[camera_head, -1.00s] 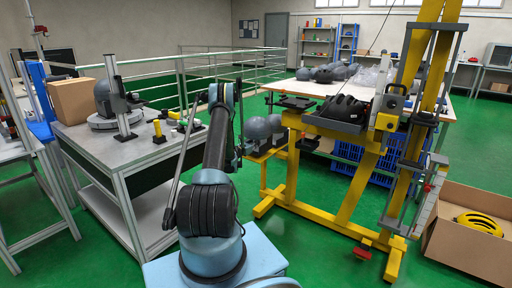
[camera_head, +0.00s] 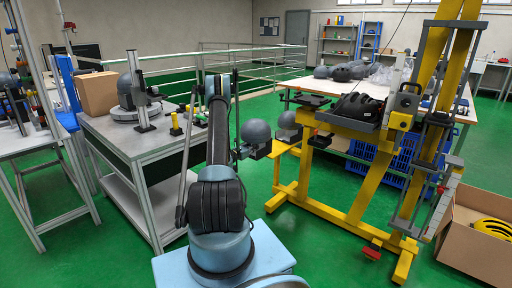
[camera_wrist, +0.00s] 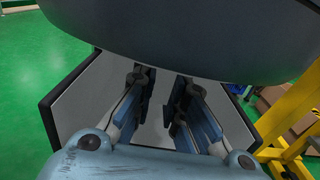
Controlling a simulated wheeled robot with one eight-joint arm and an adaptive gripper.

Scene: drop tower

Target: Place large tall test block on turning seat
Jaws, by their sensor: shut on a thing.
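The test block in my gripper is a grey domed headform (camera_head: 256,131) with a dark lower part, just right of my arm in the head view. In the wrist view, its dark rounded underside (camera_wrist: 190,40) fills the top. My gripper (camera_wrist: 160,100) shows below it with both fingers near its lower part; the exact contact is hidden. In the head view my arm hides most of the gripper. A round pale base on the left bench, likely the turning seat (camera_head: 123,115), carries another grey headform (camera_head: 124,92).
The bench (camera_head: 150,135) also holds a cardboard box (camera_head: 97,92), a post (camera_head: 138,90) and small yellow pieces. Another grey headform (camera_head: 287,120) is by the yellow drop tower (camera_head: 365,185), which carries a black helmet (camera_head: 357,106). Green floor is open between bench and tower.

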